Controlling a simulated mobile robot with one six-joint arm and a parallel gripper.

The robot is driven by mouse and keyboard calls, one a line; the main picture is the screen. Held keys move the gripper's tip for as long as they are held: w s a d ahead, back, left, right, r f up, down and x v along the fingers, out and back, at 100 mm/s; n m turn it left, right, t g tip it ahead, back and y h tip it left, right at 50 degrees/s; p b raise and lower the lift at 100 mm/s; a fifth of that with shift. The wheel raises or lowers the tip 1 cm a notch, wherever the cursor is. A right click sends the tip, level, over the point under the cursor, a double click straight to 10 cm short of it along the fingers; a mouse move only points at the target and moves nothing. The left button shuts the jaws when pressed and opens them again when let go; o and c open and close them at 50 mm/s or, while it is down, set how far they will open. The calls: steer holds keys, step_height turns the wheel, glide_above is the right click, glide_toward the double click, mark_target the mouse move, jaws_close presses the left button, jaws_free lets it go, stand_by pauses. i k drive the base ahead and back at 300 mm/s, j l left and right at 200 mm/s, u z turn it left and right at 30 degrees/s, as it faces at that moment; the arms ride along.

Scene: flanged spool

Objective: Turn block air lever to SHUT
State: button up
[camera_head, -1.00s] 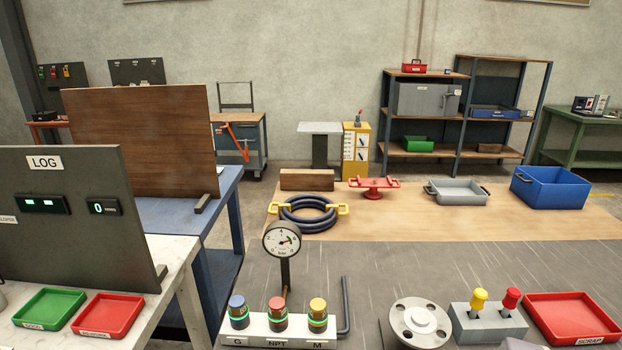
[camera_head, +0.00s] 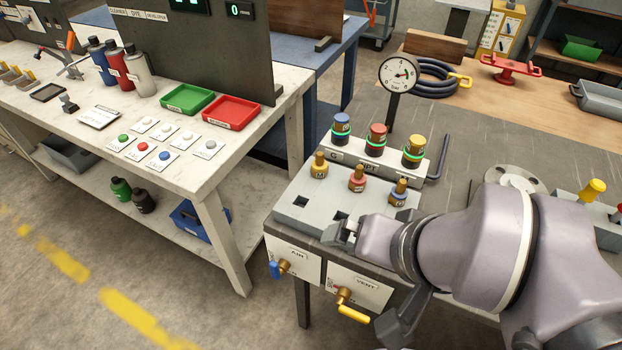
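The block air lever has a blue handle (camera_head: 275,270) on a brass valve at the white AIR plate (camera_head: 299,262), on the front of the grey block's stand. The blue handle looks short from here, set left of the brass body; its exact angle and any SHUT mark are too small to tell. My gripper (camera_head: 338,236) is at the front edge of the grey block (camera_head: 292,208), above and to the right of the AIR lever and apart from it. Its fingertips are small and partly merged with the block, so their opening is unclear.
A VENT plate (camera_head: 362,290) with a yellow lever (camera_head: 352,314) sits right of AIR, below my arm. Three brass fittings stand on the block, behind them a rack (camera_head: 352,152) and gauge (camera_head: 399,73). A white table (camera_head: 235,165) stands left; floor in front is free.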

mark_target(277, 270)
steer(key=z, duration=0.15)
steer(key=k+j+u, duration=0.1)
steer(key=j, duration=0.6)
steer(key=j+u, duration=0.1)
steer(key=j, duration=0.55)
steer(key=k, duration=0.05)
